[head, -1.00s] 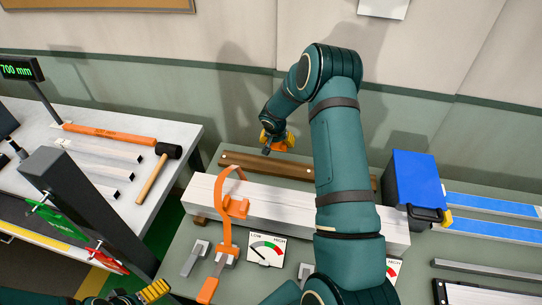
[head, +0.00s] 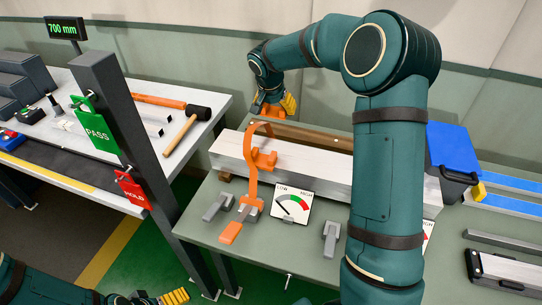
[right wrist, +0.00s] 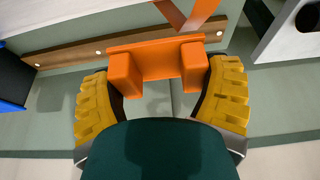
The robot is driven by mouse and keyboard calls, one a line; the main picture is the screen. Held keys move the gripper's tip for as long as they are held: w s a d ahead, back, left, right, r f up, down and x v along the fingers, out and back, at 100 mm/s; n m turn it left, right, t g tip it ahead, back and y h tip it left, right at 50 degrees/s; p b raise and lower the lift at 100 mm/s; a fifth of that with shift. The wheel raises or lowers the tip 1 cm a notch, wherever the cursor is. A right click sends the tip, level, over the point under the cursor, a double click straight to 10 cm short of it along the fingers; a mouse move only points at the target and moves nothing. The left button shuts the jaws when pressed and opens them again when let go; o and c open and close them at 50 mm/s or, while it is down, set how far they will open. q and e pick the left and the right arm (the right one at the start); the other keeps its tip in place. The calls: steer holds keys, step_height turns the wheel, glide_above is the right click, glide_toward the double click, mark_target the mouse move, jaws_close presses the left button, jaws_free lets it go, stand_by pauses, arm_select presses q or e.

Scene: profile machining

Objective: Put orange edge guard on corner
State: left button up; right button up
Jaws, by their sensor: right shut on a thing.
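My right gripper (head: 273,106) is shut on an orange edge guard (right wrist: 155,60), which sits between the yellow finger pads in the right wrist view. In the head view it is behind the pale profile stack (head: 325,181), close to the top of the orange strap loop. Another orange guard (head: 262,158) sits on the stack's near side by the strap. The orange strap (head: 250,192) arches loosely over the stack and runs to a buckle at the front. My left gripper (head: 172,298) shows only partly at the bottom edge; its opening is unclear.
A brown wooden rail (head: 315,136) lies behind the stack. A tension gauge card (head: 293,203) and grey clamps stand in front. A blue bin (head: 452,152) is at right. A dark post with PASS (head: 95,125) and HOLD tags stands at left, before a table with a mallet (head: 188,130).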

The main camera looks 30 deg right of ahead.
mark_target(272, 141)
steer(key=shift+s+a+r, duration=0.1)
steer(key=shift+s+a, duration=0.2)
steer(key=shift+a, duration=0.2)
step_height(272, 141, down, 10)
steer(key=shift+r+b, duration=0.1)
steer(key=shift+b, duration=0.9)
steer(key=shift+f+b, duration=0.35)
steer(key=shift+b, duration=0.1)
steer(key=shift+f, duration=0.15)
steer(key=o, duration=0.9)
